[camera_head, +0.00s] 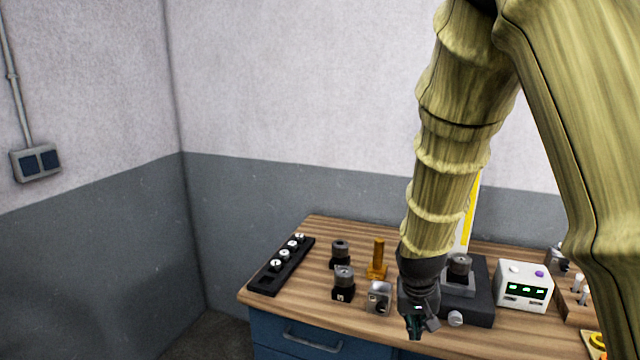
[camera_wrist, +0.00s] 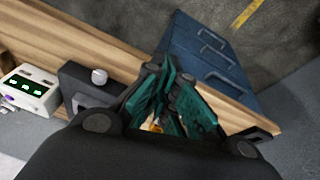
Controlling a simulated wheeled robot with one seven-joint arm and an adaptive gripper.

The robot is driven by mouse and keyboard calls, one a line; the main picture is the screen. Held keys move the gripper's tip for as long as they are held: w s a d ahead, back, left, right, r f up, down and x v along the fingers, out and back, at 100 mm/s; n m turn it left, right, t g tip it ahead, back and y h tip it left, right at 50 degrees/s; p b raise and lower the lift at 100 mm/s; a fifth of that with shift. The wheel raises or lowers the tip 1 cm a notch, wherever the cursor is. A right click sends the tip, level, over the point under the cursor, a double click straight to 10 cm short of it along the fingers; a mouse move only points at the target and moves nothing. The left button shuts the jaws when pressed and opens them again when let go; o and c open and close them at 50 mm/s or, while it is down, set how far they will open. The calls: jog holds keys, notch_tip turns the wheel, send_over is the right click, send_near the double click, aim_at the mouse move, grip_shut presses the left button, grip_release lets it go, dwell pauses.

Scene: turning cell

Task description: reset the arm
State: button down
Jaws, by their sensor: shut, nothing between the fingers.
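My arm, in a yellowish sleeve, reaches down from the upper right in the head view. My gripper (camera_head: 415,332) hangs at its end over the front part of the wooden bench (camera_head: 320,245). In the wrist view my gripper (camera_wrist: 180,105) shows its dark teal fingers brought together, with nothing held between them. It is just left of a dark measuring stand (camera_head: 478,312) with a round knob. It is to the right of a small metal block (camera_head: 379,297). The arm hides part of the bench behind it.
A black rack (camera_head: 265,284) with several white-topped pieces lies at the bench's left. Dark cylindrical parts (camera_head: 343,282) and an orange-brown post (camera_head: 377,260) stand mid-bench. A white display box (camera_head: 524,287) is right. Blue drawers (camera_head: 290,335) are below; open floor shows in the wrist view.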

jog(key=s+d+f+n+g+y, duration=0.1)
jog(key=s+f, duration=0.6)
jog(key=f, duration=0.6)
jog(key=s+f, duration=0.8)
jog(key=f, duration=0.5)
jog(key=s+f+g, duration=0.1)
jog(key=s+f, duration=0.5)
jog(key=s, duration=0.4)
jog(key=s+d+f+b, duration=0.1)
jog(key=s+f, duration=0.5)
jog(key=s, duration=0.4)
jog(key=shift+s+f+n+g+y, duration=0.3)
jog(key=shift+s+f+g, duration=0.1)
